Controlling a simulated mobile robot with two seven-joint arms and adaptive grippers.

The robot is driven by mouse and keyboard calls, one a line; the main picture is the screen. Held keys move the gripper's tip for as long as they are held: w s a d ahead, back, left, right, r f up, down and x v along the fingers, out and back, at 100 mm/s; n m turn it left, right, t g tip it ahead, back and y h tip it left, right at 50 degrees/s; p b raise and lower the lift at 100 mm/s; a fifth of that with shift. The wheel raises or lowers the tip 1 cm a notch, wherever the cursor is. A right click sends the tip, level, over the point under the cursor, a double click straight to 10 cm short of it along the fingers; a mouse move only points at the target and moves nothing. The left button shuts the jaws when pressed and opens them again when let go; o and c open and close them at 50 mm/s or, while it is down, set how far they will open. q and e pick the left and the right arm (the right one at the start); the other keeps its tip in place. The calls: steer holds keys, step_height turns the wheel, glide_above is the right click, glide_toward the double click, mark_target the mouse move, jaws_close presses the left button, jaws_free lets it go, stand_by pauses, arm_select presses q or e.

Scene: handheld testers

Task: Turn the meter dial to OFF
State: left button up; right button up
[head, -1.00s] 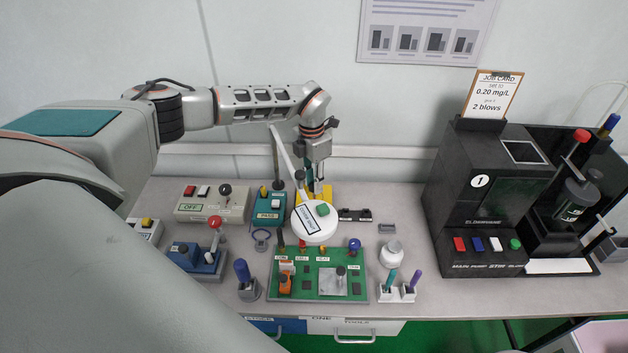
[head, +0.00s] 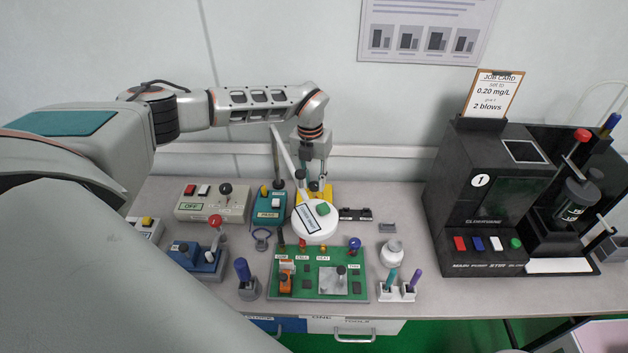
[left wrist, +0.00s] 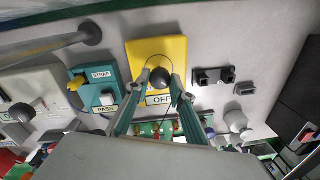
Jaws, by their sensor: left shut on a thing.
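The yellow meter (left wrist: 172,50) lies on the bench and fills the top middle of the left wrist view. Its round dark dial knob (left wrist: 160,78) sits just above a white label reading OFF. My left gripper (left wrist: 159,82) is shut on the knob, with a finger on each side. Where the dial points cannot be told. In the head view the yellow meter (head: 327,190) is mostly hidden behind a round white head, and my left gripper (head: 315,181) reaches down to it from above. My right gripper is not in view.
The round white head (head: 318,233) on a stand is just in front of the meter. A teal tester (head: 268,208) is close on the left. A small black block (head: 355,214) is on the right. A green board (head: 318,285) lies in front. A large black machine (head: 480,195) stands farther right.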

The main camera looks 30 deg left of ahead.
mark_target(312, 184)
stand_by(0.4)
arm_select(q)
steer(key=o, duration=1.1)
steer(key=shift+o, duration=0.2)
step_height(312, 184, up, 12)
steer(key=shift+a, duration=0.35)
steer(key=shift+s+d, duration=0.15)
